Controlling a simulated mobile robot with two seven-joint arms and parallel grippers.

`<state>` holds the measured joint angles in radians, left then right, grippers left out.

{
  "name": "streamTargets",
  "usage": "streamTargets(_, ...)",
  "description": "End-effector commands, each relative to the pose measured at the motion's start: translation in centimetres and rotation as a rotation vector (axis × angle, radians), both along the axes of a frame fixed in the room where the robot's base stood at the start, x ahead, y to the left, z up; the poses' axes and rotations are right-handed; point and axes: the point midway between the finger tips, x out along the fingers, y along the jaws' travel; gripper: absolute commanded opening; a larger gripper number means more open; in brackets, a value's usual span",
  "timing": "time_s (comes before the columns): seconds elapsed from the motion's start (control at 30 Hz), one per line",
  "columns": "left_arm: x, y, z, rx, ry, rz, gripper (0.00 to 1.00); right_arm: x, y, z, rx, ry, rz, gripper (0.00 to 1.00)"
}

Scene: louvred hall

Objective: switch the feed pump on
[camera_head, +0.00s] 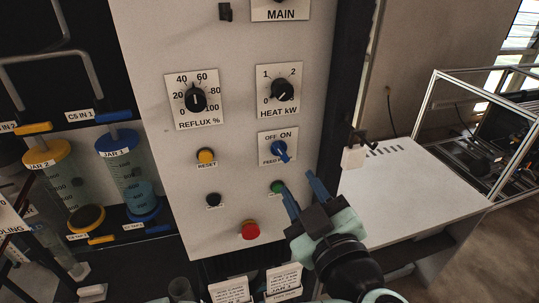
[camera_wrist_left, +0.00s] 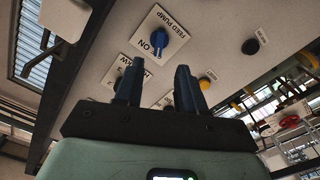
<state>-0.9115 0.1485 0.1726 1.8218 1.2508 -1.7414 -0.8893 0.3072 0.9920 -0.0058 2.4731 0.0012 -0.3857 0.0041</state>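The feed pump switch (camera_head: 280,150) is a blue knob on a white plate marked OFF and ON, on the grey panel. I cannot tell surely which mark it points to. The knob also shows in the left wrist view (camera_wrist_left: 159,40), beyond my fingers. My left gripper (camera_head: 303,193) has blue fingers apart with nothing between them, below and right of the switch and clear of it. Its fingers show in the left wrist view (camera_wrist_left: 157,84) too, with a gap between them. My right gripper is not in view.
A green button (camera_head: 277,186) sits just below the switch, close to a finger in the picture. The heat knob (camera_head: 282,90) is above, the reset button (camera_head: 206,156) left, and a red button (camera_head: 250,230) lower left. A white bench (camera_head: 415,190) stands right of the panel.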

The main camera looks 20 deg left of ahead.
Motion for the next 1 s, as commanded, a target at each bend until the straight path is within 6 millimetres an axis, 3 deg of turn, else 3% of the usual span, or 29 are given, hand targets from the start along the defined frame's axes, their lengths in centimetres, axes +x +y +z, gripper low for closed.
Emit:
streamTargets(0.17,1.1,0.8,0.0,0.001,0.002,0.003,0.39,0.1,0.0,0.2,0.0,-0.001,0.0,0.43)
streamTargets(0.73,7.7,5.3,0.1,-0.001,-0.001,0.004,0.39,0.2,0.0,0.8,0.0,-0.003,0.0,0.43)
streamTargets(1.0,8.0,5.4,0.1,0.0,-0.002,0.002,0.39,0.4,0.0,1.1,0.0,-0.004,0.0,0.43)
